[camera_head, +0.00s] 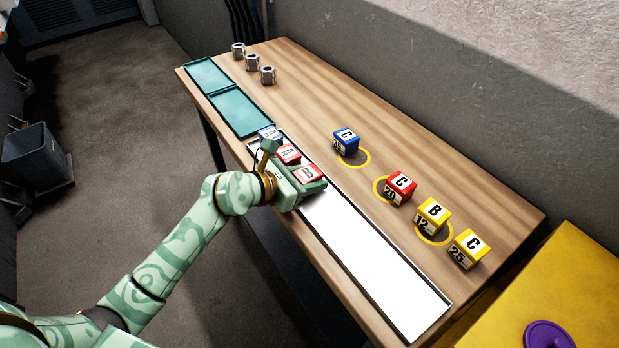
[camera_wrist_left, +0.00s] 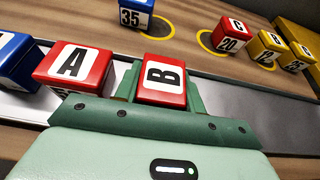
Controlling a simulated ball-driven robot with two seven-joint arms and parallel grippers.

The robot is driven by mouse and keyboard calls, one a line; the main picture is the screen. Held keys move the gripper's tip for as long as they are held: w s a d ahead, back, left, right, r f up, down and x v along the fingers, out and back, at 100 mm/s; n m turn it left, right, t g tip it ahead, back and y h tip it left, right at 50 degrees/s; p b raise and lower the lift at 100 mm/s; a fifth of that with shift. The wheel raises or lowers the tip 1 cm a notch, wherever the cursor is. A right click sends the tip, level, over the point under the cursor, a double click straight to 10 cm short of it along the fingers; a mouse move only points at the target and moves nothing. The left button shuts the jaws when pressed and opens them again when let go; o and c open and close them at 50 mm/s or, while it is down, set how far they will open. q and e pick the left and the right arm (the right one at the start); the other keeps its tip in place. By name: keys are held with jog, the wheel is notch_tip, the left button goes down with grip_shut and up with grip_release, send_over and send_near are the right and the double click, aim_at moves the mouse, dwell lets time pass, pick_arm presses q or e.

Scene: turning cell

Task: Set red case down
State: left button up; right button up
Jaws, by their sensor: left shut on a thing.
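My left gripper (camera_head: 304,184) is shut on the red case marked B (camera_head: 310,172), at the upper part of the long white strip (camera_head: 375,258) along the table's near edge. In the left wrist view the red case B (camera_wrist_left: 163,77) sits between the two green fingers, label up. A red case marked A (camera_head: 288,153) is beside it on the left, with a blue case marked A (camera_head: 269,132) beyond. I cannot tell whether the held case touches the strip. My right gripper is not in view.
Right of the strip stand a blue case C (camera_head: 346,139), a red case C (camera_head: 401,189), a yellow case B (camera_head: 432,215) and a yellow case C (camera_head: 468,250), near yellow rings. Teal trays (camera_head: 241,113) and metal parts (camera_head: 252,63) are at the far end. The strip's lower part is clear.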

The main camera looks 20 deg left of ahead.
pick_arm(q)
jog(key=o, duration=1.1)
jog(key=shift+f, duration=0.1)
jog(key=shift+s+r, duration=0.1)
jog(key=shift+r, duration=0.15)
jog(key=p+v, duration=0.2)
jog(key=v, duration=0.9)
jog(key=shift+s+a+p, duration=0.3)
